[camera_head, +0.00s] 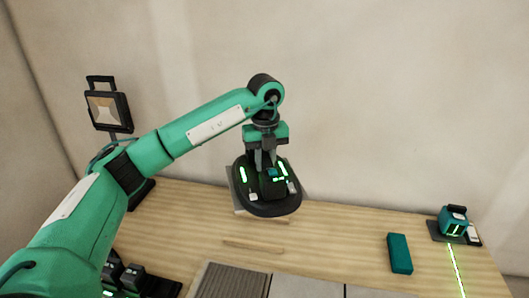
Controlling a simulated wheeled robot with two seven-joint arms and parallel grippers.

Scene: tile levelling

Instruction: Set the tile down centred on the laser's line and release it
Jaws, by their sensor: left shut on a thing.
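My left gripper (266,160) is shut on the top of a black round-based tool (273,209) with green lights. A grey tile (236,201) shows as a rim and corners behind and below the tool's base. Most of the tile is hidden by the tool. Whether the tile touches the table cannot be told. The teal laser (454,220) stands at the right end of the table. Its green line (457,270) runs from it toward the front edge, well to the right of the tile. My right gripper is not in view.
The wooden table (340,225) is clear between the tool and a teal block (399,253) left of the line. Grey ribbed and pale slabs (232,283) lie at the front. A work lamp (108,108) stands at back left. Black devices (128,277) sit at front left.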

